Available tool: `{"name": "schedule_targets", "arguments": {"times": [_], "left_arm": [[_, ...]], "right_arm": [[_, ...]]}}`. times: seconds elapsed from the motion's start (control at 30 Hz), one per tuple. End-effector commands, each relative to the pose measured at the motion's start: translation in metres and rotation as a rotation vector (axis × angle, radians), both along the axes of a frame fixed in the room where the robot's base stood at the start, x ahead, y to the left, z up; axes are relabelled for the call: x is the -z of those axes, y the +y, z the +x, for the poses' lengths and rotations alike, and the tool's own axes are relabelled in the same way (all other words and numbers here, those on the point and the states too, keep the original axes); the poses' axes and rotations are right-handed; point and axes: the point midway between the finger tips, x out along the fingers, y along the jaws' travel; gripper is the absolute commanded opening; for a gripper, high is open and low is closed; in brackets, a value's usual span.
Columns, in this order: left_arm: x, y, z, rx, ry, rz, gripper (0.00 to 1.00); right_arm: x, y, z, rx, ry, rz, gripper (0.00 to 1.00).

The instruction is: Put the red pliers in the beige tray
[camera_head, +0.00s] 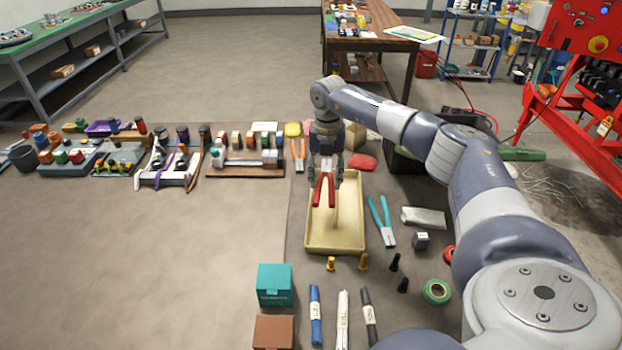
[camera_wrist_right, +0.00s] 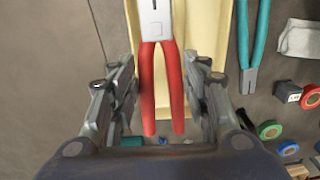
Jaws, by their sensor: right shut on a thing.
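The red pliers (camera_head: 324,188) hang from my right gripper (camera_head: 326,176) over the beige tray (camera_head: 346,236), with the red handles toward the front of the tray. In the right wrist view the red pliers (camera_wrist_right: 162,85) lie between the fingers of my right gripper (camera_wrist_right: 160,88), grey head toward the top of the picture. The right gripper is shut on them. The beige tray also shows beneath them in the wrist view (camera_wrist_right: 215,25). The tray floor looks otherwise empty. My left gripper is not in view.
Teal pliers (camera_head: 381,221) lie just right of the tray, near a grey pouch (camera_head: 423,217). Orange-handled pliers (camera_head: 298,153) lie behind it on the left. Yellow bolts (camera_head: 331,263) stand at its front edge. A teal box (camera_head: 274,284) sits front left.

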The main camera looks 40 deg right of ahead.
Motion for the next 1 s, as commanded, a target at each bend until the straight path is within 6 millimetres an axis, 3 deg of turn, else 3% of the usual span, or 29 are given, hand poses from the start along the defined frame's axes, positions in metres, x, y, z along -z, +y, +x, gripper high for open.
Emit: {"name": "schedule_targets", "arguments": {"times": [0.03, 0.2, 0.47, 0.8, 1.0], "left_arm": [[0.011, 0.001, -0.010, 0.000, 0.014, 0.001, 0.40], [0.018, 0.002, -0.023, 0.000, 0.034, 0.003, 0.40], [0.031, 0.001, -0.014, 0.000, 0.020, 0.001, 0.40], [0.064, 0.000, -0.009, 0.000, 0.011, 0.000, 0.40], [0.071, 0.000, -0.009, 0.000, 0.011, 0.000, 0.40]], "right_arm": [[0.010, 0.000, 0.000, 0.000, -0.001, 0.000, 0.24], [0.015, 0.000, 0.000, -0.001, -0.001, 0.000, 0.24], [0.030, 0.000, 0.000, -0.001, -0.001, 0.000, 0.24], [0.066, 0.000, 0.000, -0.001, -0.001, 0.000, 0.24], [0.074, 0.000, 0.000, -0.001, -0.003, 0.000, 0.24]]}}
